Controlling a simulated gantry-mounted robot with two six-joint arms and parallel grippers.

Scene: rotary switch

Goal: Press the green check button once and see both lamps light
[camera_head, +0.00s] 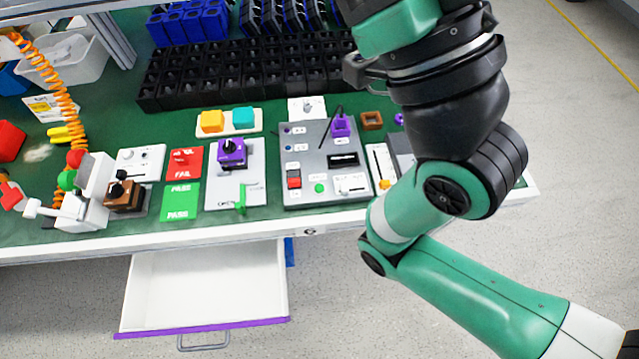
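The green check button (319,187) is a small round cap low on the grey panel (330,160). Nothing touches it. Two small dark blue round spots, an upper one (288,130) and a lower one (288,148), sit at the panel's upper left. They may be the lamps, and neither looks bright. The panel also carries a purple knob (341,125), a red and dark switch (294,180) and a black slot piece. My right arm (440,110) rises over the right side of the bench. Its gripper cannot be made out in view. My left gripper is not in view.
A purple and black device (231,154) stands on a white plate left of the panel. Red and green PASS/FAIL cards (181,201), a joystick box (125,194) and black bins (240,75) surround it. An open drawer (205,285) juts out below the bench edge.

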